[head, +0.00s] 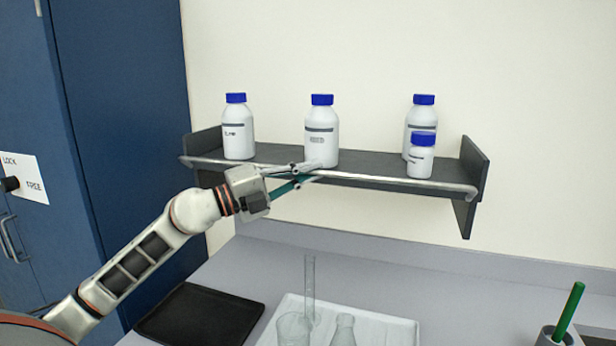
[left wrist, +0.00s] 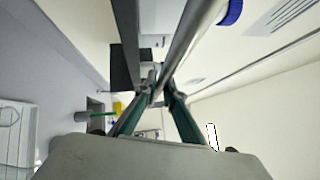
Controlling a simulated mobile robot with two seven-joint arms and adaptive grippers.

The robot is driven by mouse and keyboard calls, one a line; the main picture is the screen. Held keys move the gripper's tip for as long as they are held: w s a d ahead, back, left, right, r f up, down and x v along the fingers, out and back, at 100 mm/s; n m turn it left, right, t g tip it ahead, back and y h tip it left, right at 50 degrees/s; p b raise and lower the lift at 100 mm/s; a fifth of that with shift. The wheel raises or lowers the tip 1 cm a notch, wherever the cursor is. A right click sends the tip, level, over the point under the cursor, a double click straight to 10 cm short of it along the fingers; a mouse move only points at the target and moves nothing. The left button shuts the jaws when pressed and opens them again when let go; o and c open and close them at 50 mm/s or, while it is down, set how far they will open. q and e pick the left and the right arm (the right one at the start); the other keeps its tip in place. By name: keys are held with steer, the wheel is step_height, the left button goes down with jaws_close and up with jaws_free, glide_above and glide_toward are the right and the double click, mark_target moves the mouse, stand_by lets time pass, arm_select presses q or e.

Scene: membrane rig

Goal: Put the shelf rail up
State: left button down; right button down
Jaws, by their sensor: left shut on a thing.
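The shelf rail (head: 390,181) is a thin metal bar running along the front of the dark wall shelf (head: 380,160). Its ends bend in toward the shelf's end panels, and it lies about level with the shelf board. My left gripper (head: 308,172) is shut on the rail near its middle, coming from the front left. In the left wrist view, the rail (left wrist: 192,38) runs up from between the fingertips (left wrist: 155,98). My right gripper is in neither view.
Several white bottles with blue caps stand on the shelf; the middle bottle (head: 321,130) is just behind my left fingers. Below, a white tray (head: 400,328) holds glassware, with a black tray (head: 200,315) to its left. A blue cabinet (head: 130,130) stands left.

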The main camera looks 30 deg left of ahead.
arm_select(q)
steer(key=shift+w+a+r+n+g+y, duration=0.15)
steer(key=shift+w+r+n+g+y, duration=0.25)
steer(key=shift+w+n+g, duration=0.5)
steer(key=shift+w+a+r+n+g+y, duration=0.25)
steer(key=shift+w+n+g+y, duration=0.25)
steer(key=shift+n+g, duration=0.8)
steer(key=shift+w+a+r+n+g+y, duration=0.1)
steer(key=shift+w+r+n+g+y, duration=0.45)
steer(key=shift+n+g, duration=0.5)
steer(key=shift+w+f, duration=0.1)
steer(key=c, duration=2.1)
jaws_free()
steer(key=shift+f, duration=0.1)
steer(key=shift+c, duration=0.2)
steer(key=shift+a, duration=0.1)
steer(key=v, duration=1.1)
steer(key=shift+s+a+r, duration=0.2)
steer(key=shift+s, duration=0.1)
